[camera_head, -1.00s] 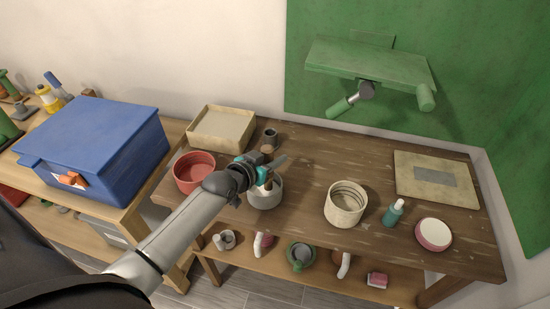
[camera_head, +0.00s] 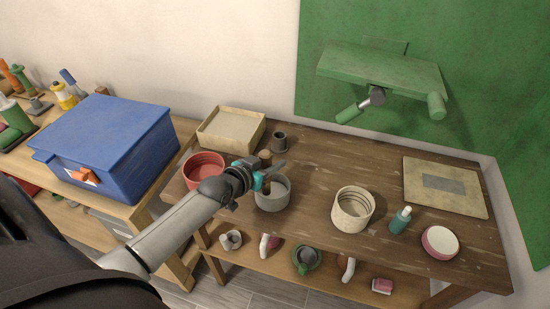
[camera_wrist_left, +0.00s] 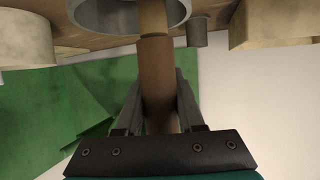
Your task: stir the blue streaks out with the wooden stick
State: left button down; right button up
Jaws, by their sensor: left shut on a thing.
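My left gripper (camera_head: 268,178) is shut on the wooden stick (camera_head: 265,157), above a grey pot (camera_head: 272,199) on the dark wooden table. In the left wrist view the brown stick (camera_wrist_left: 156,75) lies between the two fingers (camera_wrist_left: 160,105), and its thinner, paler end reaches into the grey pot (camera_wrist_left: 88,14). The stick's lower end is hidden inside the pot. The pot's contents and any blue streaks cannot be made out. My right gripper is not in view.
A red bowl (camera_head: 204,180) stands close left of the pot, a small dark cup (camera_head: 280,141) and cream tray (camera_head: 205,139) behind. A ribbed cream pot (camera_head: 352,216), teal bottle (camera_head: 400,221) and pink-rimmed jar (camera_head: 440,252) stand to the right. Bare tabletop lies between the pots.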

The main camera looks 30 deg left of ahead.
pick_arm(q)
jog(key=shift+s+d, duration=0.15)
jog(key=shift+s, duration=0.05)
jog(key=shift+s+d+p, duration=0.5)
jog(key=shift+p, duration=0.25)
jog(key=shift+d, duration=0.2)
jog(key=shift+w+d+p, duration=0.25)
jog(key=shift+d+p, duration=0.15)
jog(key=shift+d, duration=0.3)
jog(key=shift+w+d, duration=0.2)
jog(key=shift+w, duration=0.65)
